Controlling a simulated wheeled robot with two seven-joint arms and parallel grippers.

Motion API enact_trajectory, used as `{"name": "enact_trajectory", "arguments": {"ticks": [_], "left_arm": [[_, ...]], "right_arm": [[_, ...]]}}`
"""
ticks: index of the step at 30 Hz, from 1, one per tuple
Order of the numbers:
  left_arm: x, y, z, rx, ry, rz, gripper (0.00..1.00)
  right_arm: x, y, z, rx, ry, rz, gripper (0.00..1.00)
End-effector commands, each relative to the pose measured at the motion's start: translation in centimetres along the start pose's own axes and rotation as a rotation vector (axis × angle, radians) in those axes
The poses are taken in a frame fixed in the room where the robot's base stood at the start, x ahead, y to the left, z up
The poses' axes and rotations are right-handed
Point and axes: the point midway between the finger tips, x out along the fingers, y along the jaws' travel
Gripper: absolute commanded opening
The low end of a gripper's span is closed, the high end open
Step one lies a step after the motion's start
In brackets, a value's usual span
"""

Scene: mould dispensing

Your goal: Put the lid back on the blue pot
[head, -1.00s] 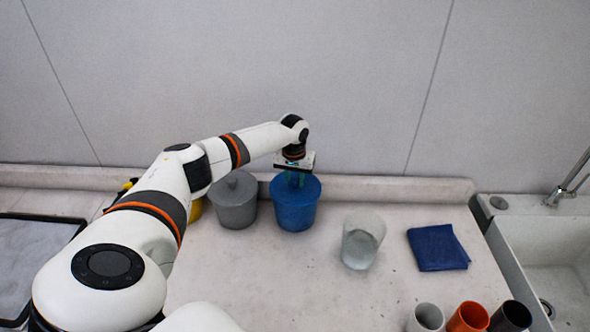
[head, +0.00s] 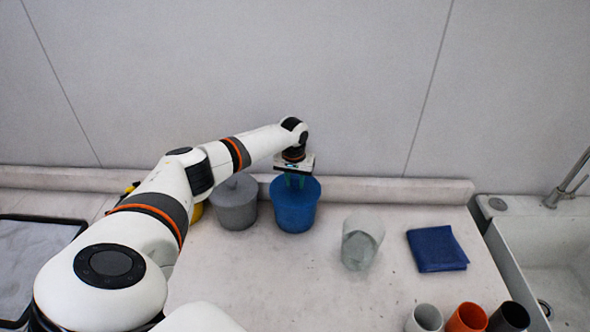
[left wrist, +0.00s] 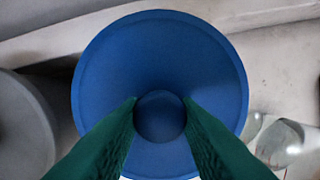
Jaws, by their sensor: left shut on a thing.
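The blue pot (head: 294,215) stands upright on the counter towards the back. Its blue lid (left wrist: 160,55) lies over the pot's top and looks seated in the head view. My left gripper (head: 295,182) points down from above and is shut on the lid's round knob (left wrist: 160,115). In the left wrist view its two green fingers (left wrist: 160,118) press on either side of the knob. The pot's mouth is hidden under the lid. My right gripper is not in view.
A grey lidded pot (head: 235,208) stands close on the left of the blue pot. A clear beaker (head: 360,245) and a folded blue cloth (head: 437,248) are on the right. Grey, orange (head: 468,318) and black cups stand at the front right, beside the sink (head: 550,250).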

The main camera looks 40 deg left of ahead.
Motion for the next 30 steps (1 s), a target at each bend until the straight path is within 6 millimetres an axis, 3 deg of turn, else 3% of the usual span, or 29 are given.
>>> {"name": "enact_trajectory", "arguments": {"ticks": [9,10,14,20,24,30], "left_arm": [[0.03,-0.01,0.00,0.000,0.000,0.000,0.07],[0.03,-0.01,0.00,0.000,0.000,0.000,0.33],[0.03,-0.02,0.00,0.000,0.000,0.000,0.54],[0.03,-0.02,0.00,0.001,0.000,0.000,0.55],[0.04,-0.02,-0.01,0.001,0.000,0.000,0.76],[0.04,-0.02,-0.01,0.001,0.000,0.000,0.77]], "right_arm": [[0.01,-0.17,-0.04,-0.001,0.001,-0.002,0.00],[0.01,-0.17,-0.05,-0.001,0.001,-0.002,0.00],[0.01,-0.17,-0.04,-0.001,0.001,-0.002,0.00],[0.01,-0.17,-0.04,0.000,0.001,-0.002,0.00],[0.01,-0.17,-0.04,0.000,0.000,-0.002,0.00],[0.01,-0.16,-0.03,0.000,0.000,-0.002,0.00]]}}
